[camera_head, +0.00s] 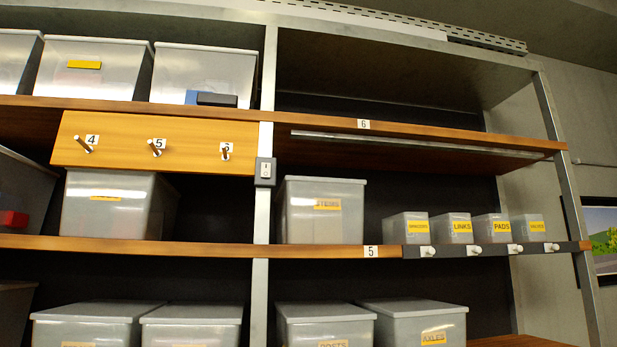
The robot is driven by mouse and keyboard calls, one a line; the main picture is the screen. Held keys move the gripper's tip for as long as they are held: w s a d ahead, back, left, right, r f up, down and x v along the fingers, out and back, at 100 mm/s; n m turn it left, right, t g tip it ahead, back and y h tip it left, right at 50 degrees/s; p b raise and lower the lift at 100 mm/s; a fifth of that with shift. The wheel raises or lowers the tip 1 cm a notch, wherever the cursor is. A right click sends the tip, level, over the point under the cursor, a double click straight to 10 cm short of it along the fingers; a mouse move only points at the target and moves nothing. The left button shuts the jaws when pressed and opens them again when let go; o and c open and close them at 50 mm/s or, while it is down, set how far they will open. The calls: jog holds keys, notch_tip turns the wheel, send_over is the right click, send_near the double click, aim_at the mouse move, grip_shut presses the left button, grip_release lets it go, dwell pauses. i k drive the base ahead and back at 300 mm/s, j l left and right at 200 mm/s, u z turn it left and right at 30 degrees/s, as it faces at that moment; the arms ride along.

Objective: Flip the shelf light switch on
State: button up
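The shelf light switch (265,171) is a small dark grey box with a pale rocker plate. It is mounted on the metal upright (261,220) in the middle of the shelving, between the number 6 and number 5 shelves. The rocker is too small to tell its position. A long thin light bar (415,143) runs under the number 6 shelf, to the right of the switch; it looks grey, and I cannot tell whether it is lit. My gripper is not in view.
A wooden panel (112,155) with several metal pegs sits left of the switch. A lidded bin (321,225) stands right of it on the number 5 shelf (320,251). Small labelled bins (450,229) stand farther right, with white knobs below. The space directly before the switch looks clear.

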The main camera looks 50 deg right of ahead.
aim_at(265, 171)
jog(key=z, duration=1.3)
